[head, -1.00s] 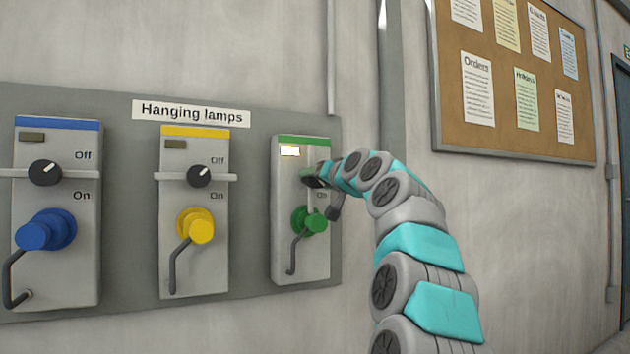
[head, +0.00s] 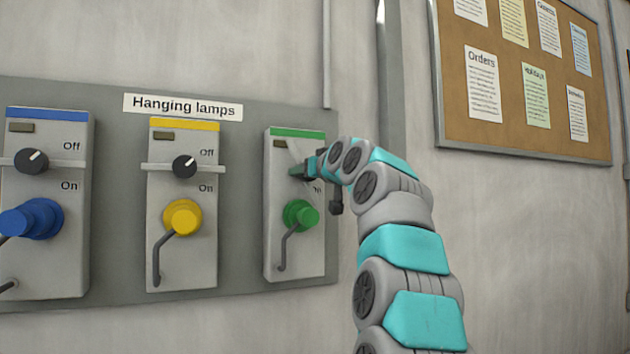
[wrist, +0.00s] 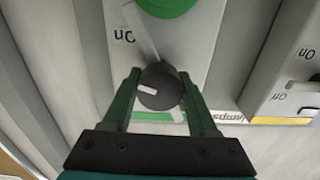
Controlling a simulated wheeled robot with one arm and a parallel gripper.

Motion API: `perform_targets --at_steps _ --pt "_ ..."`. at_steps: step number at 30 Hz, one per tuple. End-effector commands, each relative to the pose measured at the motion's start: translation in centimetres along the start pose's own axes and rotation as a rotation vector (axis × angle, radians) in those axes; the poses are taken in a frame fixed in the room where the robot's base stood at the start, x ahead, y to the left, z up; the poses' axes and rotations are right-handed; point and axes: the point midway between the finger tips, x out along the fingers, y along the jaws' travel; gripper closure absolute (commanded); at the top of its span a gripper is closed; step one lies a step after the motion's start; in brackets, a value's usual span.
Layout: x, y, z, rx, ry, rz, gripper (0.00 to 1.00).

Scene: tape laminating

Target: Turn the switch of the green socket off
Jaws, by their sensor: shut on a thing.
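The green socket (head: 276,235) is a grey box with a green top stripe, right of the other sockets in the head view. Its indicator window (head: 280,144) is dark. My gripper (head: 302,171) is at its upper part and hides the switch in the head view. In the wrist view, upside down, the round dark switch knob (wrist: 160,88) sits between the two green fingers of my gripper (wrist: 158,80), which is shut on it. The knob's white mark points left there. "On" is readable beyond it; "Off" is hidden. The green plug (head: 300,214) is in the socket below.
A yellow socket (head: 160,230) and a blue socket (head: 75,245) stand left on the same grey panel (head: 125,270), under the "Hanging lamps" sign (head: 183,107). A cork notice board (head: 455,110) hangs at right. A vertical pipe runs behind my arm.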

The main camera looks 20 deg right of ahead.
Motion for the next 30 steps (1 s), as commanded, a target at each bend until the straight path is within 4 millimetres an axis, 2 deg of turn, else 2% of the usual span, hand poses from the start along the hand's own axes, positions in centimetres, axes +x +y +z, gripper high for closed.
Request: perform_targets --at_steps 4,9,30 --pt "0.04 0.09 0.1 -0.137 0.003 0.003 1.0" --pt "0.11 0.07 0.16 -0.228 -0.002 0.001 1.0" --pt "-0.01 0.06 -0.03 -0.416 0.0 0.001 1.0"
